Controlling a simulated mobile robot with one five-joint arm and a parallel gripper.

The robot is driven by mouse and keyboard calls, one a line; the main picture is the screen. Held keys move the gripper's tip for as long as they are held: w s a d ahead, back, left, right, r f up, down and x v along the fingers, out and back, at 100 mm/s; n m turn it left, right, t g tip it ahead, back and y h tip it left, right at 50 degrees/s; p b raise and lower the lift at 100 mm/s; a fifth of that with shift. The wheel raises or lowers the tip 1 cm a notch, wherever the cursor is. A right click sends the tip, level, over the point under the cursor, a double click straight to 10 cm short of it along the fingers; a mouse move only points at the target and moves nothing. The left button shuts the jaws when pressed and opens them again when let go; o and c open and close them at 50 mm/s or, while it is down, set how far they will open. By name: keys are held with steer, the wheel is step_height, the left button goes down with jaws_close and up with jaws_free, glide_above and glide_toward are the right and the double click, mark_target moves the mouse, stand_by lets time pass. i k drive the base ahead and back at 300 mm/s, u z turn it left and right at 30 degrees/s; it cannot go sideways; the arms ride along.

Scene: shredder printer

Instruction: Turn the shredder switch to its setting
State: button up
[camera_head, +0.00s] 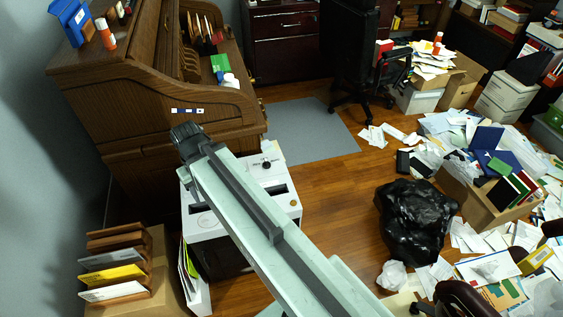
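The white shredder (205,223) stands on the floor against the side of the wooden roll-top desk. A small black knob (266,164), which looks like its switch, sits on the far right part of its top; its pointing direction is too small to read. My arm crosses over the shredder from the lower right and hides part of its top. My gripper (187,135) is at the arm's far end, above the shredder's far left edge and left of the knob, apart from it. Its fingers are too dark and foreshortened to tell open from shut.
The roll-top desk (135,85) rises just behind my gripper. A rack of folders (118,265) stands at lower left. A black trash bag (415,220) and scattered papers lie to the right. A grey mat (312,132) and some bare wood floor lie between the desk and the bag.

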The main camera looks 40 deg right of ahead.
mark_target(266, 164)
steer(key=z, duration=2.1)
steer(key=k, duration=0.7)
steer(key=u, duration=1)
steer(key=i, duration=0.95)
steer(key=u, duration=0.05)
